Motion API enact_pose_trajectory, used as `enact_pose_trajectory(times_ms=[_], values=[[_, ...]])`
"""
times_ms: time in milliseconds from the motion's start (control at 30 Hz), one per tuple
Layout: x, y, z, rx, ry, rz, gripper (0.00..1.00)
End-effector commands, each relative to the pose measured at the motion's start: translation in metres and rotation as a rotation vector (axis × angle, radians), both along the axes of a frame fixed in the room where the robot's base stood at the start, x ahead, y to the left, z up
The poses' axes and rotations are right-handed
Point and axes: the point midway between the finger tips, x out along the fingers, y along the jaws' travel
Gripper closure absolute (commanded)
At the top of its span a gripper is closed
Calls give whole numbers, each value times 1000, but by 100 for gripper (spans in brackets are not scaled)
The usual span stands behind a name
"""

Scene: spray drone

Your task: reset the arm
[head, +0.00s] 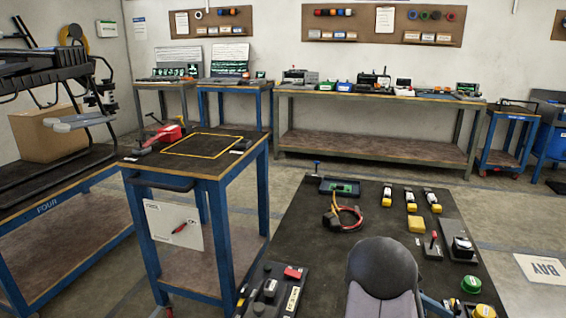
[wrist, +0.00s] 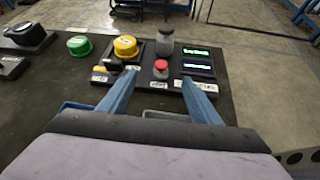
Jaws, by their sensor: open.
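My gripper (wrist: 160,75) shows in the wrist view as two blue fingers, spread apart with nothing held between them. The fingers point toward a control panel with a red button (wrist: 161,67), which appears between the fingertips. I cannot tell how high the fingers are above the bench. In the head view my dark grey arm is at the bottom centre, over the black-topped bench (head: 300,215), and it hides part of the bench. The fingertips cannot be made out clearly there.
Near the fingers are a yellow knob (wrist: 125,47), a green knob (wrist: 79,45), a grey cylinder (wrist: 165,42) and a lit display (wrist: 197,60). Red cables (head: 346,217) and yellow parts (head: 416,225) lie on the bench. A blue-legged cart (head: 262,165) stands to the left.

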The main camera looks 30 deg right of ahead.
Motion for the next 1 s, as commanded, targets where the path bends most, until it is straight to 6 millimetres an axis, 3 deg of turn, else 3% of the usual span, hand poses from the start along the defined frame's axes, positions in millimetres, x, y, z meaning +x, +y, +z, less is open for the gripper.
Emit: enact_pose_trajectory(times_ms=[200,400,567,800,1000], values=[[-44,70,-11,32,-137,-278,42],[-69,127,-17,33,-222,-495,42],[-29,172,-27,79,-362,-497,42],[25,273,-39,207,-615,-546,42],[51,353,-44,332,-781,-607,42]])
